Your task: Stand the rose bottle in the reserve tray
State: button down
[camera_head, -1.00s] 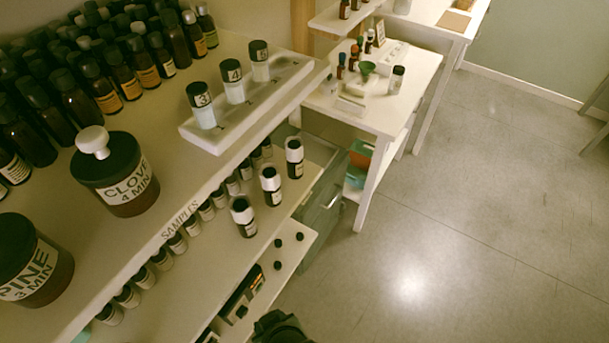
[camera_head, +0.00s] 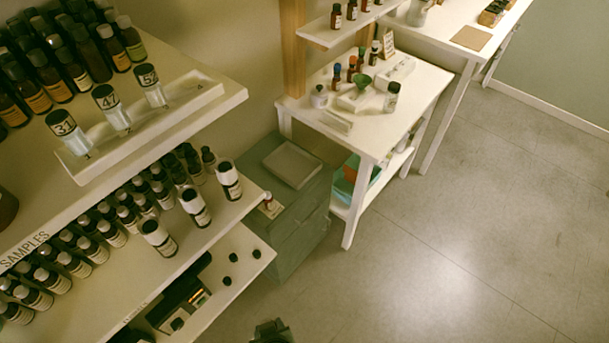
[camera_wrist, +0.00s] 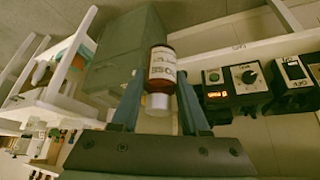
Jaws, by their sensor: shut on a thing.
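The rose bottle (camera_wrist: 161,75) is red-brown with a silver cap and a white label; its lettering appears inverted in the wrist view and looks like ROSE. My gripper (camera_wrist: 160,108) is shut on it, one finger on each side. In the head view only a dark part of my gripper (camera_head: 272,332) shows at the bottom edge, and the bottle is not visible there. A flat grey tray (camera_head: 292,163) lies on the grey-green cabinet between shelf and table and looks empty. I cannot read any tray label, so which one is the reserve tray is unclear.
A white slotted tray (camera_head: 76,172) on the upper shelf holds three numbered vials. Sample bottles (camera_head: 112,232) crowd the shelf below. A white table (camera_head: 425,82) carries small bottles and a green funnel. Open floor (camera_head: 430,260) lies to the right. The wrist view shows a dial unit (camera_wrist: 236,88).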

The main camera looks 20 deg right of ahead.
aim_at(292, 166)
jog(key=i+l+u, duration=0.15)
jog(key=l, duration=0.5)
jog(key=i+l+u, duration=0.2)
jog(key=l, duration=0.4)
jog(key=l+u, duration=0.15)
jog(key=l, duration=0.5)
jog(key=i+l+u, duration=0.15)
jog(key=i+l, duration=0.2)
jog(key=i+l+u, duration=0.15)
jog(key=i+l, duration=0.15)
jog(key=l, duration=0.15)
jog(key=i+l+u, duration=0.15)
jog(key=l, duration=0.3)
jog(key=i, duration=0.1)
